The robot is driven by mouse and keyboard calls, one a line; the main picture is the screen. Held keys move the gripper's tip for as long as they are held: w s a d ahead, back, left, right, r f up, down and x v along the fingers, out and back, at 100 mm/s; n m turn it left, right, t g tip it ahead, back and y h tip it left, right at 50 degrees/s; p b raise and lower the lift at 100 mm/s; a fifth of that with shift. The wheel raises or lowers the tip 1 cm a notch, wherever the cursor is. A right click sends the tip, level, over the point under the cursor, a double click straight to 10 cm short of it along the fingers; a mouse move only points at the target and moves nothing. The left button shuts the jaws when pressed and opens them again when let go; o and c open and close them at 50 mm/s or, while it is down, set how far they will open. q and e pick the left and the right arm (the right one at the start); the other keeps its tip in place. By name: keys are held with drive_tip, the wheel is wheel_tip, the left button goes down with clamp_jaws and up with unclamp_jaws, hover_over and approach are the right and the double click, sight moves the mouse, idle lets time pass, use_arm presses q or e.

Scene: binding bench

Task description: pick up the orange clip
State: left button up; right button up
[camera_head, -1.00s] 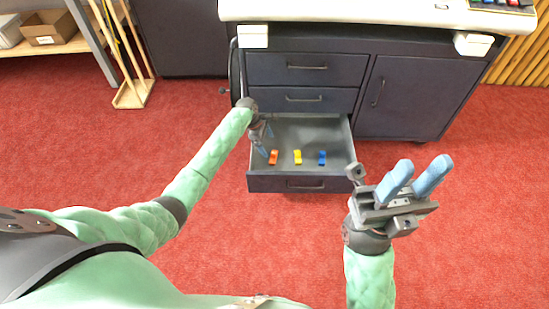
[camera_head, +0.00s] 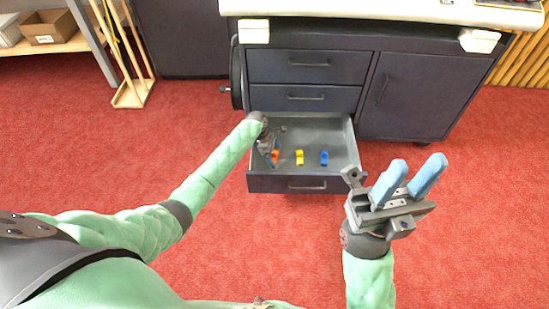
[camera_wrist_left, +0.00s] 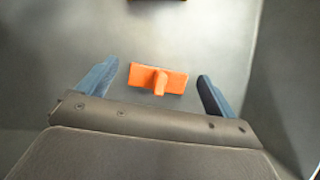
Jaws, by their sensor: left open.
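The orange clip (camera_head: 275,155) lies on the floor of the open drawer (camera_head: 325,183), the leftmost of three clips in a row. In the left wrist view the orange clip (camera_wrist_left: 158,79) lies between the two blue fingers of my left gripper (camera_wrist_left: 153,82), with a gap on either side. My left gripper (camera_head: 271,152) is open, reaches down into the drawer and partly hides the clip in the head view. My right gripper (camera_head: 408,180) is open and empty, with its blue fingers pointing up, in front of the cabinet at the right.
A yellow clip (camera_head: 299,157) and a blue clip (camera_head: 324,158) lie to the right in the same drawer. The drawer walls stand close around my left gripper. Closed drawers (camera_head: 303,67) are above, and a cabinet door (camera_head: 408,97) is to the right.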

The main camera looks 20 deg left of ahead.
use_arm(q)
drive_tip(key=c, duration=1)
drive_tip(key=shift+c, duration=0.2)
